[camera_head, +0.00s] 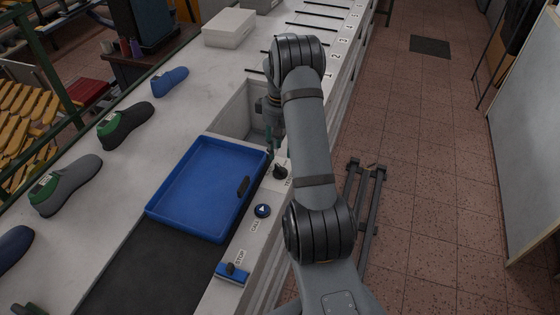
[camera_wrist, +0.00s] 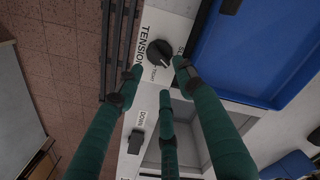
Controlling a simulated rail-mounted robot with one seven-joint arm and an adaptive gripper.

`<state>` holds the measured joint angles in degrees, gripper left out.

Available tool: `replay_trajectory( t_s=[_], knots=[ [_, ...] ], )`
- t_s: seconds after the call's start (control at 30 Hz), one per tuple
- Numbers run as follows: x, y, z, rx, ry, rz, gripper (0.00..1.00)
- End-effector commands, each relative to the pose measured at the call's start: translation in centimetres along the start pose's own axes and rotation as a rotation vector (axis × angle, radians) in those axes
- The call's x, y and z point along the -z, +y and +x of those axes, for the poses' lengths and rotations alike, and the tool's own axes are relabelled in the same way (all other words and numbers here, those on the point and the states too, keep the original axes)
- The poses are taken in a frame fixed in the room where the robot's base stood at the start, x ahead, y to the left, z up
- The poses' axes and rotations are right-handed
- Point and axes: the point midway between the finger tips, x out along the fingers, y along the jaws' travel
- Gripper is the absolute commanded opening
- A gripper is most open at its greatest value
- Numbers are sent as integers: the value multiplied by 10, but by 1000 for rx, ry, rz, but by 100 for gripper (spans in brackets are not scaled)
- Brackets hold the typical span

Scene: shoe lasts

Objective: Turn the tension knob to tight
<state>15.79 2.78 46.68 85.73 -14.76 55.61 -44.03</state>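The black round tension knob (camera_wrist: 160,53) sits on the pale panel beside the printed word TENSION in the wrist view. It also shows in the head view (camera_head: 280,172), right of the blue tray. The small print near the knob is too small to read surely. My gripper (camera_wrist: 159,76) has green fingers spread apart with nothing between them. Two fingertips lie either side of the knob's lower edge in the picture, and a third lies below. I cannot tell whether any touches it. In the head view my gripper (camera_head: 271,138) is partly hidden by my arm, above the knob.
A blue tray (camera_head: 202,215) with a black handle lies left of the knob. A recessed bin (camera_head: 238,115) is behind it. A call button (camera_head: 262,210) and blue stop switch (camera_head: 233,272) are nearer. A DOWN switch (camera_wrist: 137,141) is near the fingers. Shoe lasts (camera_head: 126,125) stand left.

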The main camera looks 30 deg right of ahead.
Motion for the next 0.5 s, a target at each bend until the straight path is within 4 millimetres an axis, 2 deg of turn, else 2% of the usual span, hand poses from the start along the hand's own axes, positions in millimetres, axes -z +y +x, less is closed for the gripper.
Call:
replay_trajectory(
  t_s=[0.3,0.5],
  knots=[
    [-1,0,55,2,-3,1,38],
    [0,0,73,-1,1,0,38]
  ],
)
